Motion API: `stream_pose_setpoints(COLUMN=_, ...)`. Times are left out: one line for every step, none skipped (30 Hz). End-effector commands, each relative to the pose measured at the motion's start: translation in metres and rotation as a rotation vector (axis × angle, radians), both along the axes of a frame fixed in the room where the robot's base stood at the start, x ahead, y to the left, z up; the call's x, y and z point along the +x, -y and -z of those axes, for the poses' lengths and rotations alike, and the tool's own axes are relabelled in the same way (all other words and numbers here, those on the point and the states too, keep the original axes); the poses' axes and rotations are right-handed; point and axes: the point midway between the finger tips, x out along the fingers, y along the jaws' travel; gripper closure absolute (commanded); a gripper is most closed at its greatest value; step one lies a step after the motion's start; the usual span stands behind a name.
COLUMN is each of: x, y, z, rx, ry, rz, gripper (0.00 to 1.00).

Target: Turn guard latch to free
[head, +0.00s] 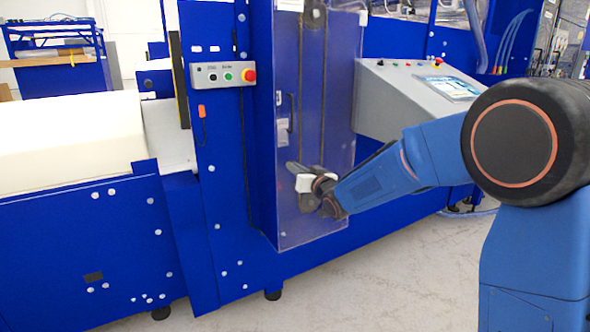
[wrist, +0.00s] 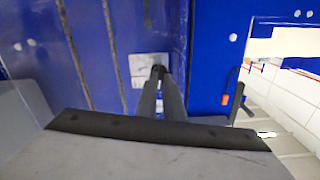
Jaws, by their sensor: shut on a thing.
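The guard latch (wrist: 157,70) shows in the wrist view as a small dark knob in front of a light metal plate (wrist: 137,66) on the blue machine face. My gripper (wrist: 160,80) reaches forward with its two dark fingers closed on the knob. The fingers hide much of the latch, so I cannot tell its exact turn. In the head view my gripper (head: 298,170) is at the lower part of the clear guard door (head: 290,218), and the latch is hidden there.
A control box (head: 223,75) with a red button is left of the guard. A grey console (head: 400,95) with a screen stands to the right. An orange tag (head: 201,111) hangs on the blue post. White foam (head: 70,135) lies at left. The floor (head: 350,285) in front is clear.

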Motion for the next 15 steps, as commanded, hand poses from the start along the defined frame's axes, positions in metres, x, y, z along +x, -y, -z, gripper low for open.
stream_pose_setpoints(x=0.0002, y=0.0001, z=-0.0001, rx=0.031, ry=-0.021, rz=0.0, gripper=1.0)
stream_pose_setpoints(x=0.0003, y=0.0002, z=-0.0001, rx=0.052, ry=-0.035, rz=0.0, gripper=1.0)
stream_pose_setpoints(x=0.0004, y=0.0004, z=0.0, rx=0.083, ry=-0.056, rz=0.0, gripper=1.0)
stream_pose_setpoints(x=0.0004, y=0.0004, z=0.0, rx=0.106, ry=-0.072, rz=0.0, gripper=1.0)
stream_pose_setpoints(x=0.0005, y=0.0005, z=0.0, rx=0.129, ry=-0.087, rz=0.0, gripper=1.0)
stream_pose_setpoints(x=0.0005, y=0.0006, z=0.0001, rx=0.162, ry=-0.109, rz=0.0, gripper=1.0)
stream_pose_setpoints(x=0.0006, y=0.0008, z=0.0001, rx=0.185, ry=-0.125, rz=0.0, gripper=1.0)
stream_pose_setpoints(x=0.0007, y=0.0009, z=0.0001, rx=0.209, ry=-0.141, rz=0.0, gripper=1.0)
stream_pose_setpoints(x=0.0008, y=0.001, z=0.0001, rx=0.24, ry=-0.162, rz=0.0, gripper=1.0)
stream_pose_setpoints(x=0.0009, y=0.0011, z=0.0003, rx=0.264, ry=-0.179, rz=0.0, gripper=1.0)
stream_pose_setpoints(x=0.0009, y=0.0012, z=0.0003, rx=0.287, ry=-0.194, rz=0.0, gripper=1.0)
stream_pose_setpoints(x=0.001, y=0.0013, z=0.0003, rx=0.319, ry=-0.216, rz=0.0, gripper=1.0)
stream_pose_setpoints(x=0.0011, y=0.0014, z=0.0004, rx=0.343, ry=-0.232, rz=0.0, gripper=1.0)
stream_pose_setpoints(x=0.0011, y=0.0015, z=0.0005, rx=0.367, ry=-0.248, rz=0.0, gripper=1.0)
stream_pose_setpoints(x=0.0012, y=0.0015, z=0.0006, rx=0.399, ry=-0.269, rz=0.0, gripper=1.0)
